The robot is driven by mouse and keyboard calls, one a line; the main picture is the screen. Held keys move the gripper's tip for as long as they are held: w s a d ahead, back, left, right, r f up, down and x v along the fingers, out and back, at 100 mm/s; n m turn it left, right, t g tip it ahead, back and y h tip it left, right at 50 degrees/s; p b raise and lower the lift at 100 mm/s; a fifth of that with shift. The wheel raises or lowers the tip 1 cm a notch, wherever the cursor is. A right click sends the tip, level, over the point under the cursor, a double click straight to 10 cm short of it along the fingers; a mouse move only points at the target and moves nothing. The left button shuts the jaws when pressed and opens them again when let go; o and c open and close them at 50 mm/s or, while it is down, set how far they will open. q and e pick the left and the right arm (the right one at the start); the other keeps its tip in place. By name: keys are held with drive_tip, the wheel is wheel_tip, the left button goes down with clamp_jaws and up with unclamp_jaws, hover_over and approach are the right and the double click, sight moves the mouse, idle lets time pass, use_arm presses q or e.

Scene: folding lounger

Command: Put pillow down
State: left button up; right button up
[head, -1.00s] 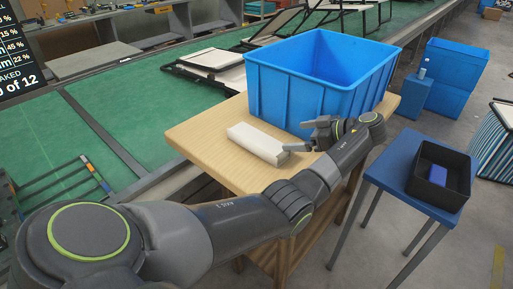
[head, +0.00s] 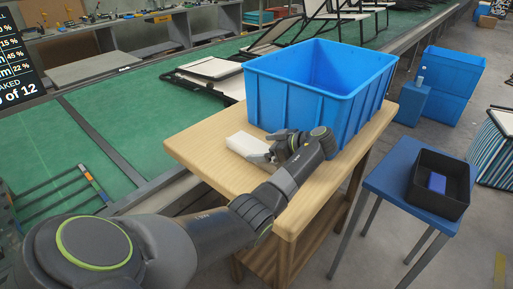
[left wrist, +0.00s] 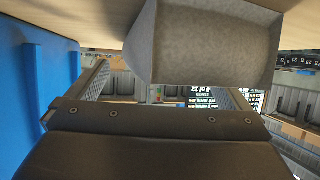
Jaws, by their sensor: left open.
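The pillow (head: 243,143) is a whitish, block-like piece lying on the wooden table in front of the blue bin. In the left wrist view, the pillow (left wrist: 205,45) shows its grey end close up, resting against the table surface. My left gripper (head: 262,157) is open at the pillow's near right end, and it partly hides that end. Its fingers (left wrist: 165,85) show on either side in the left wrist view; I cannot tell whether they touch the pillow. My right gripper is not in view.
The wooden table (head: 205,160) carries the large blue bin (head: 300,95), close behind my left gripper. A blue stool (head: 390,180) with a black tray (head: 455,205) stands at right. A green conveyor (head: 110,120) with lounger frames (head: 212,68) runs behind. The table's left part is clear.

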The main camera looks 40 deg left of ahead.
use_arm(q)
drive_tip(key=shift+x, duration=0.95)
drive_tip(key=c, duration=0.9)
